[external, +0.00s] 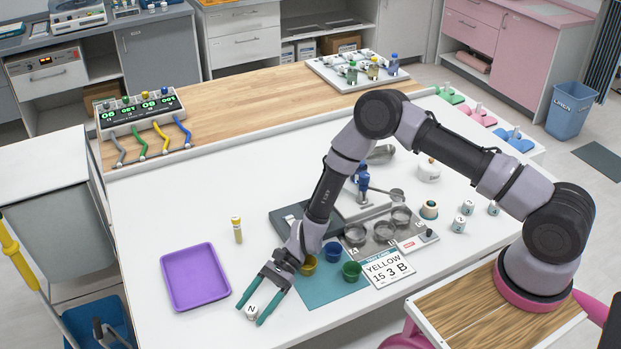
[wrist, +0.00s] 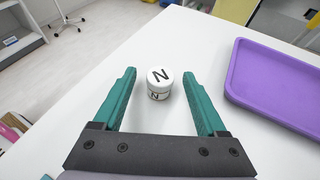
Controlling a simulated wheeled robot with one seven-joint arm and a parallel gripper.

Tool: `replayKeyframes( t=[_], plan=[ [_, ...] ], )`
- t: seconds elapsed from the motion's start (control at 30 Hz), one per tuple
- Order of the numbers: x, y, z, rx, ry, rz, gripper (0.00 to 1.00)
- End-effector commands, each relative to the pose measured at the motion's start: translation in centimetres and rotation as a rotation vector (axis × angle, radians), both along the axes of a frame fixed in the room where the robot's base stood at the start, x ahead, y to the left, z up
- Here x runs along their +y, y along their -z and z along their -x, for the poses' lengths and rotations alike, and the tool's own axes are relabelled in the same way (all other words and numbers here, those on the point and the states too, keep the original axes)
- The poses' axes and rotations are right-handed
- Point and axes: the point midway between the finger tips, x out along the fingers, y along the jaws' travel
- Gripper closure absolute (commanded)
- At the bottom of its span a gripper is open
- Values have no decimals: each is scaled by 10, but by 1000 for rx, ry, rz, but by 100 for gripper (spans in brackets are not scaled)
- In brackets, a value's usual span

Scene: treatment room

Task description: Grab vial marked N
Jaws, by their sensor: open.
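The vial marked N (external: 252,311) is a small white cylinder with a black N on its top and side. It stands upright on the white table near the front edge. My gripper (external: 253,299) has teal fingers, open and empty, reaching down around the vial's place. In the wrist view my gripper (wrist: 159,74) has one finger on each side of the vial, with gaps on both sides. I cannot tell its exact height above the table.
A purple tray (external: 196,277) lies left of the vial; its rim (wrist: 232,75) is right of my fingers in the wrist view. Several other white vials (external: 463,217) stand farther right.

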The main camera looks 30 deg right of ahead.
Motion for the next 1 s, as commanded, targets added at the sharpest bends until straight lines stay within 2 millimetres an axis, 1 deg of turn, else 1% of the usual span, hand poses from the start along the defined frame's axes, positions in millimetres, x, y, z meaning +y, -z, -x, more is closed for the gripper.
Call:
replayKeyframes(
  t=[0.03,0.1,0.3,0.37,0.4,0.47,0.5,0.8,0.87,0.97,1.0],
  plan=[
    [6,3,3,1,-2,0,26],
    [10,6,5,0,-1,1,26],
    [11,6,5,0,0,1,26],
    [11,5,5,0,0,1,48],
    [11,5,5,0,0,1,64],
    [11,5,5,0,0,1,87],
    [11,5,5,0,0,1,100],
    [11,3,5,-1,0,1,100],
    [11,-3,4,-2,0,0,100],
    [11,-18,4,-3,0,0,100],
    [11,-27,4,-4,-1,-1,100]
  ],
)
